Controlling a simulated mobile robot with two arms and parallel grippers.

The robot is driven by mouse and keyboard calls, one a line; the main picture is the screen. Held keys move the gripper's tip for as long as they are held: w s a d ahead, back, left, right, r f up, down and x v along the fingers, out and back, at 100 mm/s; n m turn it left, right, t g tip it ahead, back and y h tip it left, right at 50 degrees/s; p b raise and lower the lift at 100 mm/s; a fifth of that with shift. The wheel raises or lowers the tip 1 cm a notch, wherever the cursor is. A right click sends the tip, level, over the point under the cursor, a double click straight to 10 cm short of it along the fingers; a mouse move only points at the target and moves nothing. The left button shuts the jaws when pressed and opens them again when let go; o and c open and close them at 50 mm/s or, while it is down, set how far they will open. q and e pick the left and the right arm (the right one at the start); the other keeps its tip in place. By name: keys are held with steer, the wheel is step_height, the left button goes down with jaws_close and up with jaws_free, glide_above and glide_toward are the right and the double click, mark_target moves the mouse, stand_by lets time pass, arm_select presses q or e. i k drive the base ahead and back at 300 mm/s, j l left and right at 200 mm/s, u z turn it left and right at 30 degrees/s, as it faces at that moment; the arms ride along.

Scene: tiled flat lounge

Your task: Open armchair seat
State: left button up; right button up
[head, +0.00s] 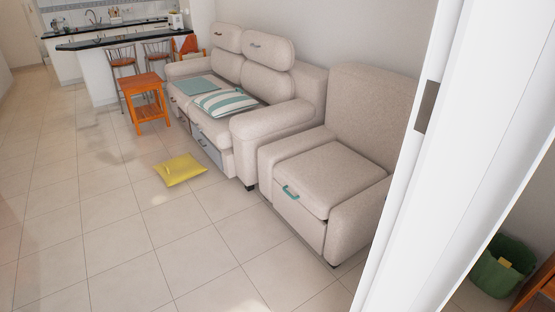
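The beige armchair (359,125) stands right of the middle, against the wall and beside the sofa's right arm. Its seat (331,175) lies flat between the armrests and looks closed. A teal handle (290,192) sits at the seat's front edge, near its left corner. The armchair's right side is partly hidden by a white door frame. Neither of my grippers shows in the head view.
A beige sofa (283,128) stands left of the armchair. A yellow cushion (180,169) lies on the tiles before it, near an orange wooden table (146,100). The white door frame (455,170) blocks the right. Open tiled floor (130,240) spreads at front left.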

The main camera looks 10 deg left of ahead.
mark_target(321, 178)
steer(key=i+j+u, duration=0.1)
steer(key=i+u, duration=0.2)
steer(key=i, duration=0.2)
steer(key=i+u, duration=0.3)
steer(key=i, duration=0.2)
